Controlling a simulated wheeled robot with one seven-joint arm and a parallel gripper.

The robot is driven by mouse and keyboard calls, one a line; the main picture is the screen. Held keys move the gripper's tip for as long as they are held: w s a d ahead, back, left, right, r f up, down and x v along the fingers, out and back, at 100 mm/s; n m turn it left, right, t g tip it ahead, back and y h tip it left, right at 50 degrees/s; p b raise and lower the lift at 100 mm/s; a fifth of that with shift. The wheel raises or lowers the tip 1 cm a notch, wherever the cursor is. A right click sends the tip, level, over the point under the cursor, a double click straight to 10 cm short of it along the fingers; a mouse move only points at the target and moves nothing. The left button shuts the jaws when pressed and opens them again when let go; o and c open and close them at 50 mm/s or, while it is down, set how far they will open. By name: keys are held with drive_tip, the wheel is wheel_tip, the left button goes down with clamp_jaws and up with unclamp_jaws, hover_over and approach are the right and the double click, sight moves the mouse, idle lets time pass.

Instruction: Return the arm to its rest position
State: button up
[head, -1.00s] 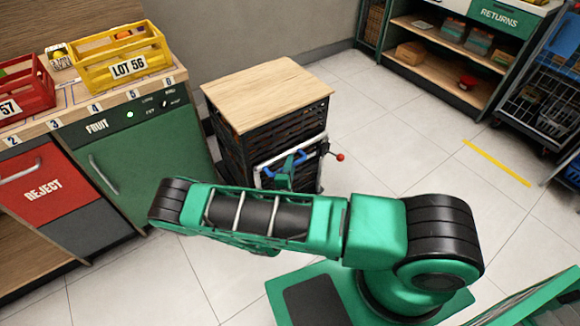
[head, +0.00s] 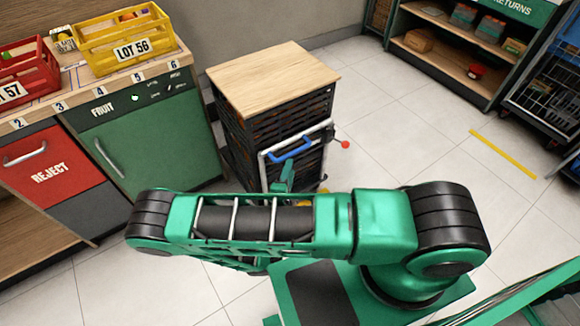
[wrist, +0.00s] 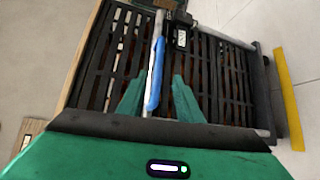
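My arm reaches left across the head view and folds back toward a slatted dark cart with a wooden top (head: 272,78). The cart has a metal push bar with a blue grip (head: 291,149). A green part of my gripper (head: 287,178) shows just below that grip; the arm hides the rest. In the wrist view, my gripper's two green fingers (wrist: 157,90) are spread apart. The blue grip (wrist: 155,75) appears between them, with clear gaps on both sides. I cannot tell its distance from the fingers. Nothing is held.
A counter with a green fruit cabinet (head: 140,130) and a red reject bin (head: 45,165) stands left. A yellow crate (head: 125,40) and a red crate (head: 25,75) sit on it. Returns shelving (head: 470,75) is back right. Open tiled floor (head: 410,130) lies between.

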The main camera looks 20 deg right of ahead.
idle(0.5)
drive_tip(key=s+d+r+m+g+h, duration=0.1)
drive_tip(key=s+d+r+m+g, duration=0.2)
drive_tip(key=d+r+m+g, duration=0.55)
drive_tip(key=s+d+r+m+g, duration=0.3)
drive_tip(key=d+r+m+g, duration=0.35)
drive_tip(key=d+r, duration=0.45)
drive_tip(key=s+r+m+t+y, duration=0.1)
drive_tip(key=s+r+m+y, duration=0.4)
drive_tip(key=s+r, duration=1.4)
drive_tip(key=s+y, duration=0.3)
drive_tip(key=y, duration=0.1)
drive_tip(key=shift+d+y, duration=0.3)
drive_tip(key=shift+d, duration=0.05)
drive_tip(key=shift+r, duration=0.1)
